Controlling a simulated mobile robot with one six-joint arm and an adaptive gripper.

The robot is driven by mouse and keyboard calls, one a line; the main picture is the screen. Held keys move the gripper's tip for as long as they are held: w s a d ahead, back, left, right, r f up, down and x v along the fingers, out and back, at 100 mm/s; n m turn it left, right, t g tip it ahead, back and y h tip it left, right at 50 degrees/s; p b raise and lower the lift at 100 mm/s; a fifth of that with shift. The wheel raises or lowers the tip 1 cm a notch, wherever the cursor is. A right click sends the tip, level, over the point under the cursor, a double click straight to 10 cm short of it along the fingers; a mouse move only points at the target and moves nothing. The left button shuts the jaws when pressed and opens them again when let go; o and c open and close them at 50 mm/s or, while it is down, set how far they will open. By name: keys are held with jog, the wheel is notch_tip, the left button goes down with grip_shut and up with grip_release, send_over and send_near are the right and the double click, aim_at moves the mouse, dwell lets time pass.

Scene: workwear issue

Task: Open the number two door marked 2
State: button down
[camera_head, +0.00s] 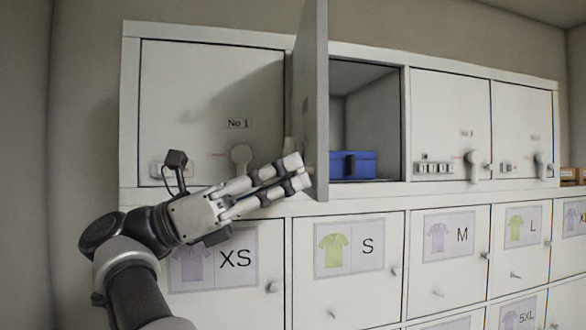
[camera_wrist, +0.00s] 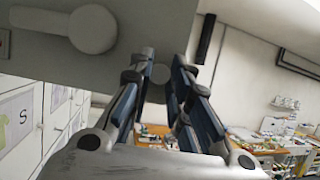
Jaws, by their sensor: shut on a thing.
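The number two door (camera_head: 316,100) stands swung out from its locker, seen nearly edge-on in the head view. Its compartment (camera_head: 365,105) is open, with a blue box (camera_head: 353,165) inside. My gripper (camera_head: 298,172) is at the lower part of the door, on its outer face side. The door panel (camera_wrist: 130,65) fills the upper left of the wrist view, with a pale lever handle (camera_wrist: 92,28) on it. My gripper, also in the wrist view (camera_wrist: 160,80), is shut on a small round knob (camera_wrist: 160,73) at the panel's lower edge. The door's number is not visible.
The No 1 door (camera_head: 200,110) is closed at the left, with its lever (camera_head: 241,158). Two closed doors stand to the right (camera_head: 450,110). Closed size-labelled doors, such as S (camera_head: 350,280), lie below. A cluttered wooden desk (camera_wrist: 250,140) is at the wrist view's right.

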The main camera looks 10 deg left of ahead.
jog(key=shift+a+r, duration=0.1)
jog(key=shift+r, duration=0.05)
jog(key=c, duration=1.5)
grip_release()
